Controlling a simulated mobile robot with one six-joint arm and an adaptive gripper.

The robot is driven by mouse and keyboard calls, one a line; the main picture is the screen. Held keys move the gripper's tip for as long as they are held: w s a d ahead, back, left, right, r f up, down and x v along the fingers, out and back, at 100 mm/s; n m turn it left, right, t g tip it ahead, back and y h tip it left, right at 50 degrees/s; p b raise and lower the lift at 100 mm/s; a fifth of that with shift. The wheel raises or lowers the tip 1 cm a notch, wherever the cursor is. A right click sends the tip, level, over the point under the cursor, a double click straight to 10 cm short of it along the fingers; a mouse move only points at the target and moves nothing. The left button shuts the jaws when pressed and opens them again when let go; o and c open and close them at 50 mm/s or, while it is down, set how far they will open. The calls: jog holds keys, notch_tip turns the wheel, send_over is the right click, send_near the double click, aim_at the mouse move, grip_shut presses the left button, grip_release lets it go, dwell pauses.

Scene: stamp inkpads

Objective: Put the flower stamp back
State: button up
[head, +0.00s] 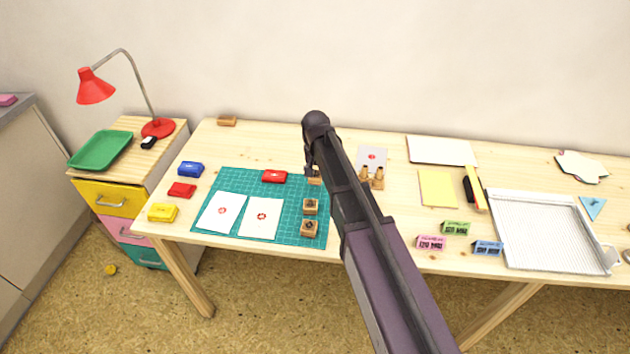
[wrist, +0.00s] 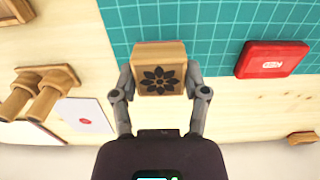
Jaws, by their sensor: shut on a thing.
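The flower stamp is a small wooden block with a black flower on its face (wrist: 160,68), in the upper middle of the wrist view. My gripper (wrist: 160,82) is shut on it, one finger at each side. In the head view the stamp (head: 315,181) shows only partly beside my gripper (head: 309,170), over the right edge of the green cutting mat (head: 232,183); my arm hides the rest. I cannot tell whether it touches the surface. Two more wooden stamps, one nearer the back (head: 310,206) and one nearer the front (head: 309,228), are on the mat's right side.
A red inkpad (head: 275,176) lies at the mat's back edge. Two white cards (head: 222,211) lie on the mat. Two handled wooden stamps (head: 377,179) stand right of my arm near a printed card (head: 373,156). Blue, red and yellow boxes (head: 163,212) line the left.

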aim_at(315, 187)
jog(key=shift+w+a+f, duration=0.15)
jog(key=shift+w+f, duration=0.05)
jog(key=shift+w, duration=0.3)
jog(key=shift+s+f+b, duration=0.15)
jog(key=shift+f+b, duration=1.45)
jog(key=shift+b, duration=0.2)
jog(key=shift+f, duration=0.15)
jog(key=o, duration=1)
jog(key=shift+c, duration=0.2)
notch_tip(315, 187, up, 12)
jog(key=p, duration=1.2)
jog(key=shift+r, duration=0.2)
